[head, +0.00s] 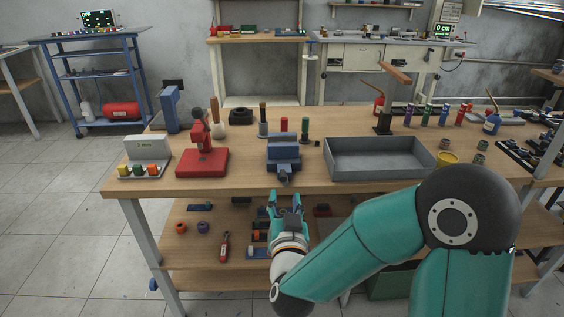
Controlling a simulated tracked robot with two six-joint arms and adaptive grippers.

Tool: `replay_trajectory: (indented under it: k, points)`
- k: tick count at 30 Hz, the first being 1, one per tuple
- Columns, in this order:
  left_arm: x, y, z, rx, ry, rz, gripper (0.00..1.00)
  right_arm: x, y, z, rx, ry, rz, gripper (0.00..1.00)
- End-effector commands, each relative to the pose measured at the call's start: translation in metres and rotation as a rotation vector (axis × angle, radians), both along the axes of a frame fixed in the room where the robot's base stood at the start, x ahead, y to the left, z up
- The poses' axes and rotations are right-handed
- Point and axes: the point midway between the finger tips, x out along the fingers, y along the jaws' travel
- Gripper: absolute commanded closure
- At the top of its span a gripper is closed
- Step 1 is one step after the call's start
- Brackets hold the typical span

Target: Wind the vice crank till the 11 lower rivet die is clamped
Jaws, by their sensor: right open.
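A blue-grey vice (284,151) stands near the front edge of the wooden workbench, left of a grey tray. Its screw end points toward me at the front edge; the crank is too small to make out clearly. I cannot tell which thing is the 11 lower rivet die, or whether the vice jaws hold anything. My right gripper (286,204) is open and empty, fingers pointing at the bench. In the picture it is just below the vice's front end, apart from it. My left gripper is out of view.
A red press (203,158) stands left of the vice, and a grey tray (378,158) right of it. Several upright tools stand behind the vice. The workbench (245,182) has a clear strip along its front edge. A lower shelf (190,254) holds small parts.

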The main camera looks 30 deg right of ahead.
Motion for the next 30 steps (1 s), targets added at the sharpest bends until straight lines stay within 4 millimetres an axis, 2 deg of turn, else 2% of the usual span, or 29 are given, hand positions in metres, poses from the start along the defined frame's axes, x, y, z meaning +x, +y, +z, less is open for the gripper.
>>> replay_trajectory:
  k: [1,6,13,19,27,28,30]
  points:
    - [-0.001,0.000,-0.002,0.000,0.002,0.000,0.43,0.010,-0.009,-0.001,-0.001,-0.005,-0.008,0.58]
    - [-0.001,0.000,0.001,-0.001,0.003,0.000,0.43,0.041,-0.029,-0.001,-0.001,-0.004,-0.007,0.58]
    - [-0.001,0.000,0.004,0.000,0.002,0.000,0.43,0.074,-0.047,-0.001,-0.001,-0.004,-0.004,0.58]
    - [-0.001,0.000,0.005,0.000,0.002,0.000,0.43,0.085,-0.053,-0.001,-0.002,-0.003,-0.003,0.58]
    - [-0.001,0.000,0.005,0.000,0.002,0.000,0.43,0.087,-0.054,-0.001,-0.001,-0.002,-0.002,0.58]
    - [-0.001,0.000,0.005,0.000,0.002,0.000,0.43,0.087,-0.054,-0.001,-0.002,-0.003,-0.002,0.59]
    - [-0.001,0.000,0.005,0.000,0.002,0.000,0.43,0.087,-0.054,-0.001,-0.002,-0.003,-0.002,0.71]
